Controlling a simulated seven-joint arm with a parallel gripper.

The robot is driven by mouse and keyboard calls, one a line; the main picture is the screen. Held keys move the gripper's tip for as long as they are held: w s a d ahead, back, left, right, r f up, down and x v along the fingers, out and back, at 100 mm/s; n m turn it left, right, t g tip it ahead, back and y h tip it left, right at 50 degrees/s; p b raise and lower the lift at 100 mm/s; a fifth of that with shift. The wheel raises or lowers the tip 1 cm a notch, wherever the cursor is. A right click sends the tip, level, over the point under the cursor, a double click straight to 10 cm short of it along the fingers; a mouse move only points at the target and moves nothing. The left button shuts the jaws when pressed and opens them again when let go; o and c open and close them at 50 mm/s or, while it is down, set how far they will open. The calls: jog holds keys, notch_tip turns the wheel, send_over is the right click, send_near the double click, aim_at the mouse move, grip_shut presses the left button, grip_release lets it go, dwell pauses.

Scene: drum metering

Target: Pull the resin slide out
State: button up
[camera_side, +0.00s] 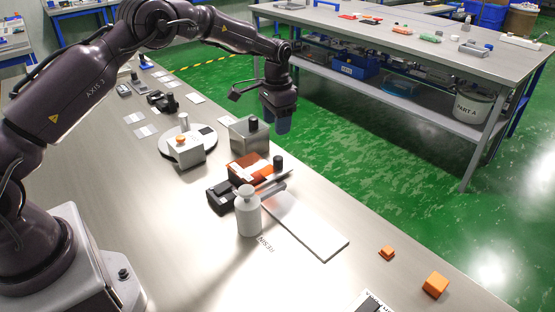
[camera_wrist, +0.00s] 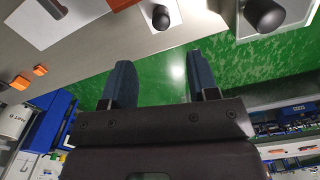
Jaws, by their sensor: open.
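The word RESIN is printed on the bench near an orange and black unit (camera_side: 243,168). A slide with an upright black knob (camera_side: 278,162) sits at this unit's right side; I take it as the resin slide. Its knob also shows at the top of the wrist view (camera_wrist: 161,17). How far the slide stands out is unclear. My gripper (camera_side: 276,124) is open and empty, raised above the bench's far edge, up and behind the knob in the side view. In the wrist view, only green floor shows between my fingers (camera_wrist: 160,72), and the knob is beyond the tips.
A white bottle (camera_side: 248,215) stands close in front of the unit. A white plate (camera_side: 310,228) lies along the bench. A grey box with a black knob (camera_side: 249,134) and a round plate (camera_side: 168,146) stand to the left. Two orange blocks (camera_side: 435,284) lie at right.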

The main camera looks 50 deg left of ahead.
aim_at(278, 158)
jog(key=shift+m, duration=0.3)
notch_tip(278, 158, down, 12)
jog(key=shift+w+f, duration=0.1)
jog(key=shift+w, duration=0.05)
grip_shut()
